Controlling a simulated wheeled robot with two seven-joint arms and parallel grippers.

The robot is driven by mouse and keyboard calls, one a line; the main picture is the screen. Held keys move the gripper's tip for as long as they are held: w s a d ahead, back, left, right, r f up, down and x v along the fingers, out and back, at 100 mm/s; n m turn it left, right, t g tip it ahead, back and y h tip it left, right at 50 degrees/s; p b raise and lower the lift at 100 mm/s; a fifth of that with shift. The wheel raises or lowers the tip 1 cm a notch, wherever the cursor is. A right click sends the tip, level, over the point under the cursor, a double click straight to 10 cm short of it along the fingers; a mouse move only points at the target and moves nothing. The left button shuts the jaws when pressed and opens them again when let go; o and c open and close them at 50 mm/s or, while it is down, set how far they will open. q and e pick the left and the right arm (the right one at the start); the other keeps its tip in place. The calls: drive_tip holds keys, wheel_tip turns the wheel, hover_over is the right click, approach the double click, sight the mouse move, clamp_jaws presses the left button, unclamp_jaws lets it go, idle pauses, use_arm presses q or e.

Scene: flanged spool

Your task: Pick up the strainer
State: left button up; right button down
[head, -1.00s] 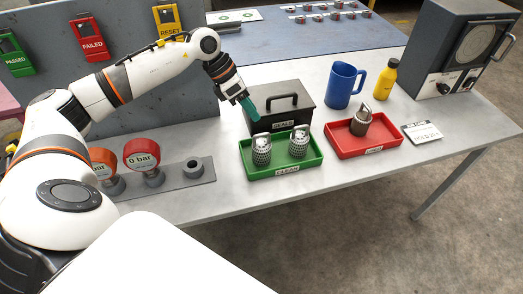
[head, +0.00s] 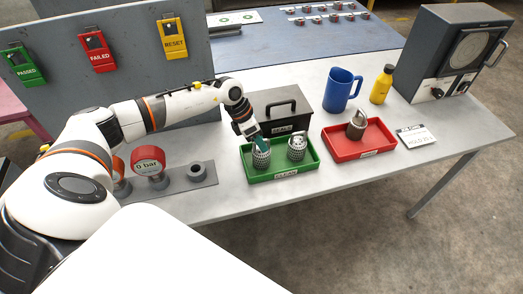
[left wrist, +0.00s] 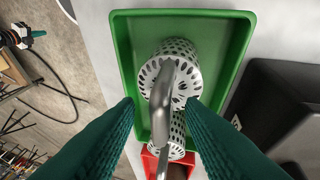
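Two perforated metal strainers with loop handles stand in the green tray (head: 279,173) labelled CLEAN. The left strainer (head: 262,159) is directly under my left gripper (head: 257,141); the other strainer (head: 297,149) is to its right. In the left wrist view, my teal fingers (left wrist: 159,104) are apart, one on each side of the near strainer's handle (left wrist: 163,95), with nothing visibly clamped. Whether they touch it I cannot tell. A brownish strainer (head: 356,128) sits in the red tray (head: 370,152). My right gripper is not in view.
A black lidded box (head: 285,112) stands close behind the green tray. Gauges, one a red 0 bar gauge (head: 149,162), stand on a grey plate to the left. A blue mug (head: 340,90), yellow bottle (head: 382,84) and grey machine (head: 450,55) are at the back right.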

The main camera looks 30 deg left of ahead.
use_arm(q)
drive_tip(key=shift+d+f, duration=0.1)
drive_tip(key=shift+f, duration=0.25)
clamp_jaws()
drive_tip(key=shift+r, duration=0.1)
